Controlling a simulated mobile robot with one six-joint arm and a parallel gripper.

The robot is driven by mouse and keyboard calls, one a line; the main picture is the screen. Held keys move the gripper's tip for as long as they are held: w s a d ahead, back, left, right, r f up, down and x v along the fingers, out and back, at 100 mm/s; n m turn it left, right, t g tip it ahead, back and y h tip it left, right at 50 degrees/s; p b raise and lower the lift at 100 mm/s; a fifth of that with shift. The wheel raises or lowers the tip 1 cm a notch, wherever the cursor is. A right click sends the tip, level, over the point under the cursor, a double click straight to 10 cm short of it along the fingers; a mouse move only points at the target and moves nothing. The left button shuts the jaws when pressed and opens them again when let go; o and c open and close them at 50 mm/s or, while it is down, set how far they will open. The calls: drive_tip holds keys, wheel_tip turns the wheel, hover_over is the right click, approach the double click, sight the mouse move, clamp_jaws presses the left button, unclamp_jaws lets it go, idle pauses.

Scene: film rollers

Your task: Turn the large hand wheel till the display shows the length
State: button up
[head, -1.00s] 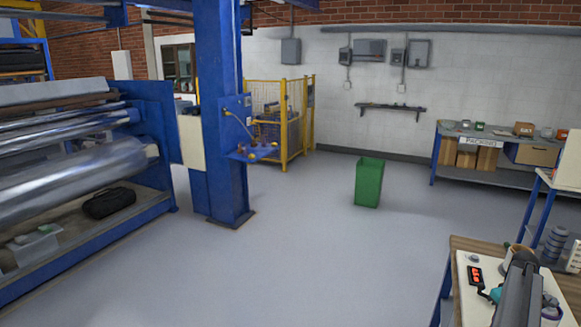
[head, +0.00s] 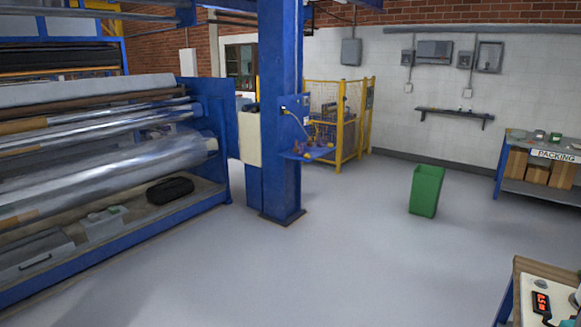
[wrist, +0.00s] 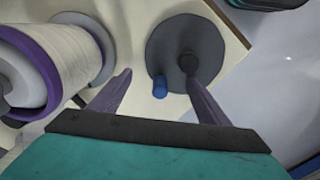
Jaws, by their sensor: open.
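The hand wheel (wrist: 168,45) shows in the wrist view as a dark grey disc, with a dark round knob (wrist: 188,62) and a short blue peg (wrist: 160,87) on it. My gripper (wrist: 158,77) is open. Its fingertips are over the wheel's near side, with the blue peg between them in the picture. The right fingertip overlaps the area by the dark knob; I cannot tell whether it touches. The display (head: 541,303) glows red on a white panel in the head view, its digits too small to read surely.
A large white roll with a purple rim (wrist: 62,70) stands close left of my gripper. The panel sits on a wooden bench (head: 517,290). A green bin (head: 426,192), a blue column (head: 280,110) and the film roller machine (head: 110,165) stand around open grey floor.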

drive_tip(key=shift+r, duration=0.1)
drive_tip(key=shift+r+p, duration=1.65)
drive_tip(key=shift+r, duration=1.8)
